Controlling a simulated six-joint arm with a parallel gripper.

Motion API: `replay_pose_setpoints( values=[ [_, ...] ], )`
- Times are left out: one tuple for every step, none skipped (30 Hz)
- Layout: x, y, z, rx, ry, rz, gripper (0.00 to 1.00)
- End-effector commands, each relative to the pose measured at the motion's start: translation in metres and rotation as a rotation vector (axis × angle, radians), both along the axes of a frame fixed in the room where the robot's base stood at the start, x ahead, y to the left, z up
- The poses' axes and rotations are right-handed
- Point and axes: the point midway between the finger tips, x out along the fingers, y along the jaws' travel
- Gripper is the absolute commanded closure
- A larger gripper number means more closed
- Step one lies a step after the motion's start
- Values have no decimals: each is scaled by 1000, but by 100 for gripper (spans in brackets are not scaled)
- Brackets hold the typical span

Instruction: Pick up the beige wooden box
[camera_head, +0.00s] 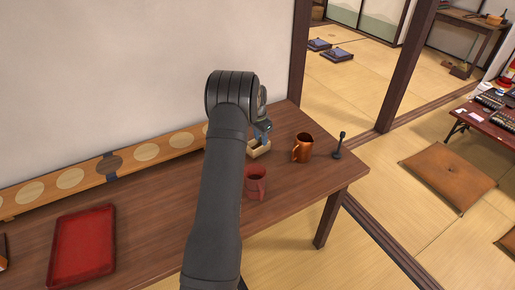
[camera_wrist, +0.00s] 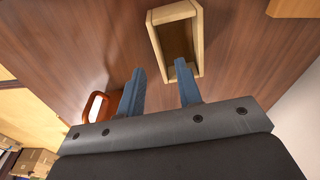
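The beige wooden box (camera_head: 262,151) is a small open-topped box on the brown table, partly hidden behind my arm and gripper in the head view. In the wrist view the box (camera_wrist: 152,38) lies ahead of my gripper, its hollow inside showing. My gripper (camera_wrist: 160,68) is open and empty, its two blue fingers apart. The right finger's tip overlaps the near end of the box in the picture; I cannot tell if it touches. The left finger is left of the box. In the head view my gripper (camera_head: 263,133) is just over the box.
A copper mug (camera_head: 302,148) stands right of the box, and a red cup (camera_head: 256,184) stands nearer the front edge. A small dark stand (camera_head: 338,148) is at the table's right. A red tray (camera_head: 82,246) and a long wooden board (camera_head: 148,154) are on the left.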

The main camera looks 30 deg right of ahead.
Motion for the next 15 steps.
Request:
replay_pose_setpoints(
  values=[
    [0,0,-2,0,0,0,68],
    [0,0,-3,0,0,0,68],
    [0,-1,-5,0,0,0,68],
    [0,-1,-6,0,1,0,68],
    [0,-1,-9,1,1,0,68],
    [0,-1,-13,2,2,0,68],
    [-1,-2,-17,2,2,0,68],
    [-1,-2,-21,2,2,0,68],
    [-1,-3,-27,2,1,0,68],
    [-1,-4,-32,2,2,0,68],
    [-1,-4,-37,3,3,0,68],
    [0,-5,-43,2,2,0,68],
    [0,-5,-47,2,2,0,68],
    [0,-6,-50,1,1,0,68],
    [0,-6,-53,1,0,0,68]
  ],
)
